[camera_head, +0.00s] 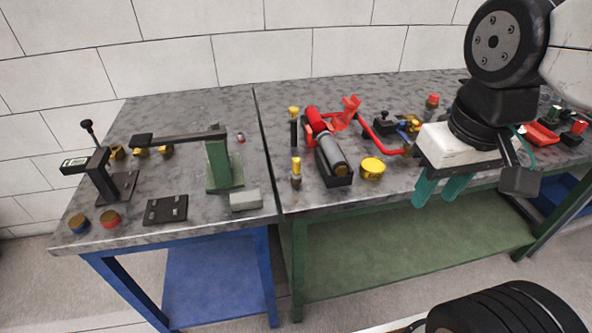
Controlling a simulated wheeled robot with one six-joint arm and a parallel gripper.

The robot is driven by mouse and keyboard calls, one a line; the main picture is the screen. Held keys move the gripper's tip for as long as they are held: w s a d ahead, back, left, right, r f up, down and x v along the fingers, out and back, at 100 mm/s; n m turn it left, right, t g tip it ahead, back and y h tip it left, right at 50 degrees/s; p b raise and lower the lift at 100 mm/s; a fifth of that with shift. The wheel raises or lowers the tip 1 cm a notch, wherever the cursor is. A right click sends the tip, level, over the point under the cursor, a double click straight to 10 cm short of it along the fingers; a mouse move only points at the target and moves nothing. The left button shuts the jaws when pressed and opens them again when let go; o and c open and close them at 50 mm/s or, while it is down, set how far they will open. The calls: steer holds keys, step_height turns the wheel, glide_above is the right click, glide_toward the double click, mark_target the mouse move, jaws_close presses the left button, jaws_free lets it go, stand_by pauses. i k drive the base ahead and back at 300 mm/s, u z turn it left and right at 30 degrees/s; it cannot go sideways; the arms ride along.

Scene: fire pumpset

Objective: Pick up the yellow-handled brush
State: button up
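Two upright items with yellow tops stand on the right-hand bench (400,90). One is a taller yellow-and-black item (294,127) at the back. The other is a shorter yellow-topped item (296,173) nearer the front. Either could be the yellow-handled brush; at this size I cannot tell which. My gripper (437,198) hangs at the bench's front edge, well to the right of both. Its two teal fingers point down and are apart, with nothing visible between them. My gripper and wrist hide part of the bench behind them.
A red-and-grey cylinder (328,148) in a black holder stands right of the yellow-topped items. A yellow round tin (372,168) and red pipe-like parts (345,115) are nearby. The left bench carries a green post (217,162) with a black lever. Tiled wall stands behind.

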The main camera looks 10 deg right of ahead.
mark_target(296, 173)
steer(key=z, duration=0.1)
steer(key=k, duration=0.4)
steer(key=z, duration=0.7)
steer(key=i, duration=0.85)
steer(key=u, duration=0.85)
